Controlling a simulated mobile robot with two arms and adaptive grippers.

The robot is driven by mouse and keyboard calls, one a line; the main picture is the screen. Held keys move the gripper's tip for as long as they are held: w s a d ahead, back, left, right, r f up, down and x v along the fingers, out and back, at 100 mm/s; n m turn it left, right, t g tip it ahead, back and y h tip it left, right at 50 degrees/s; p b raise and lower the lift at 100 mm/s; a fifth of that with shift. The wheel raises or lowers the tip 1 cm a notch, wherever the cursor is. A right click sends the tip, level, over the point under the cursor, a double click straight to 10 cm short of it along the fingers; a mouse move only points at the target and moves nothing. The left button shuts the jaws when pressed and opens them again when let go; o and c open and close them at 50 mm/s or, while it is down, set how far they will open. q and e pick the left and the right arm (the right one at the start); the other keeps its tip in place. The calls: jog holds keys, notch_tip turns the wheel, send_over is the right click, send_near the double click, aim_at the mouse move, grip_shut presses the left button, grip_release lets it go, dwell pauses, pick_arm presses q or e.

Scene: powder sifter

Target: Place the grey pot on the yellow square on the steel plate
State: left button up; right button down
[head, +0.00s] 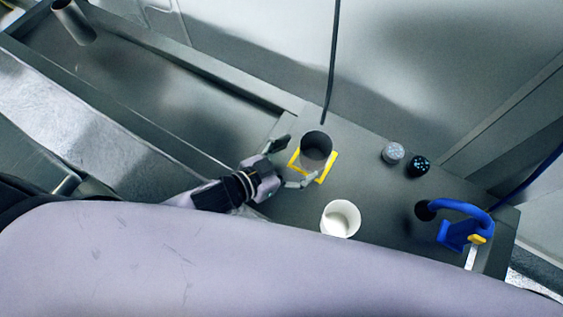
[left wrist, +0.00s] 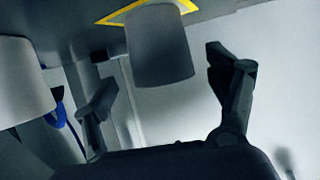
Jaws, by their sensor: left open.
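The grey pot (head: 316,147) stands upright on the yellow square (head: 294,163) on the steel plate (head: 285,208), with the yellow outline showing around its base. My left gripper (head: 296,164) is open beside the pot, with one finger towards its far left side and one towards its near side. In the left wrist view the pot (left wrist: 160,48) hangs in the upper middle of the picture between the two spread fingers of the gripper (left wrist: 165,90), clear of both. The yellow square (left wrist: 122,15) shows behind it. My right gripper is not in view.
A white cup (head: 340,219) with pale contents stands in front of the pot; a white vessel also shows in the left wrist view (left wrist: 22,80). Two small round knobs (head: 393,153) and a blue handled tool (head: 462,225) lie to the right. A sunken trough (head: 160,90) extends left.

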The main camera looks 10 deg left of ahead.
pick_arm(q)
jog(key=shift+v, duration=2.7)
